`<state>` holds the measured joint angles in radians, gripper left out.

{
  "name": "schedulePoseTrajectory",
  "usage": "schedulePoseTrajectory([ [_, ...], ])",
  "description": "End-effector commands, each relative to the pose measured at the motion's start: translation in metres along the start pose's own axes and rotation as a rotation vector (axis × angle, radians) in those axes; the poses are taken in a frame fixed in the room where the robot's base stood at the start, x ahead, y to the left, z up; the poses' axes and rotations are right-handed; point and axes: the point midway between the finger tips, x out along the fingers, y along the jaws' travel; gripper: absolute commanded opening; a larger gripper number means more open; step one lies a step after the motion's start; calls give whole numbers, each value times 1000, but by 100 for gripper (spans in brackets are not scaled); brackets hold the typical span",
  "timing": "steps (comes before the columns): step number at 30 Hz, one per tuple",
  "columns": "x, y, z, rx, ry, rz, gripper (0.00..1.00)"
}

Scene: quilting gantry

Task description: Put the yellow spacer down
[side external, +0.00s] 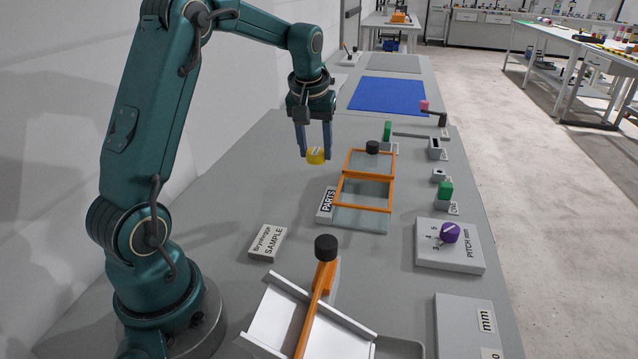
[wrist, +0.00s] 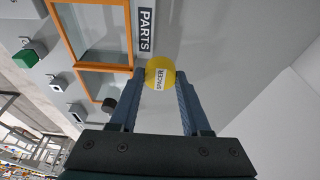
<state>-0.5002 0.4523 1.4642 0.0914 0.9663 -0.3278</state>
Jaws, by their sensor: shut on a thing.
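In the wrist view the yellow spacer (wrist: 160,75) sits between the dark blue fingertips of my gripper (wrist: 158,82), next to the PARTS label (wrist: 146,30).
The parts box has orange-framed lids (side external: 362,192) with a black knob (side external: 372,147). A SAMPLE plate (side external: 268,242) lies nearer, and a white tray with an orange lever (side external: 322,275) stands in front. A pitch dial (side external: 450,245) is at right. Bench left of the box is clear.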

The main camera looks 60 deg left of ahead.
Motion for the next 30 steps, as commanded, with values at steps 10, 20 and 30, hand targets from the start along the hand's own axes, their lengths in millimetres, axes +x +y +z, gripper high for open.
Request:
schedulePoseTrajectory([
  [10,-7,-15,6,192,-2,54,0],
  [20,-12,-18,34,639,-1,180,0],
  [30,-34,-20,66,1189,1,332,0],
])
